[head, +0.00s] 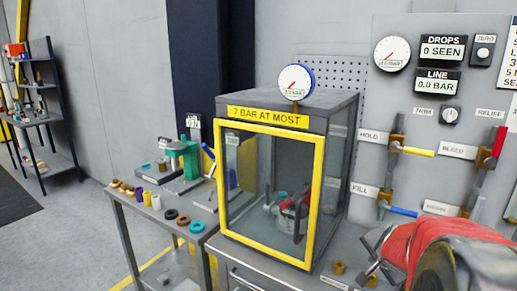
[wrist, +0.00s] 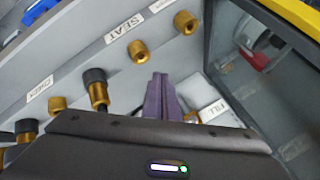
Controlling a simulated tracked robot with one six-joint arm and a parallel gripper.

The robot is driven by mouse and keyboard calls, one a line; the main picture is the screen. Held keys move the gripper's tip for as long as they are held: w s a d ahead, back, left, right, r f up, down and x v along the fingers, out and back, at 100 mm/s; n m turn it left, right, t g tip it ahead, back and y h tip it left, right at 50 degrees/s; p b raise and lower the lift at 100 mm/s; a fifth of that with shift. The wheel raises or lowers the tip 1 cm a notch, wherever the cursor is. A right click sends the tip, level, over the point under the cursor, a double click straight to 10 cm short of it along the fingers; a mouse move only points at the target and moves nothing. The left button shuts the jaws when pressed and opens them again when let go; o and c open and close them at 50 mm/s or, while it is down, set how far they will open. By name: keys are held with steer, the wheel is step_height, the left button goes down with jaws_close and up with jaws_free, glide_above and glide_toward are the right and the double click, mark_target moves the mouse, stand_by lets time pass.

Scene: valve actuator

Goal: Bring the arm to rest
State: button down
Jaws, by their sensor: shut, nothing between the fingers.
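My gripper (wrist: 158,92) shows in the wrist view as two dark purple fingers pressed together, with nothing between them. It hangs over a grey bench surface with brass fittings and does not appear to hold any of them. In the head view my arm, with a red covering, fills the lower right corner. The end of the arm there is partly hidden and hard to make out, close to the front right of the test cabinet (head: 315,185).
The cabinet has a yellow-framed door, which looks closed, and a gauge (head: 296,82) on top. A valve panel (head: 345,130) with yellow, blue and red handles stands behind my arm. A side table (head: 128,204) holds rings and fittings. Brass fittings (wrist: 186,22) stand near the fingers.

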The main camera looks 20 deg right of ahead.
steer(key=s+a+r+n+y, duration=0.1)
steer(key=a+n, duration=0.5)
steer(key=a, duration=0.6)
steer(key=s+a+r+n+y, duration=0.2)
steer(key=s+a+n, duration=0.3)
steer(key=a, duration=0.7)
steer(key=s+a+r+n+g+y, duration=0.1)
steer(key=a+n, duration=0.5)
steer(key=a, duration=0.6)
steer(key=s+r+y, duration=0.1)
steer(key=s+r, duration=0.1)
steer(key=s, duration=0.1)
steer(key=shift+s+r+n, duration=0.25)
steer(key=shift+r+n, duration=0.05)
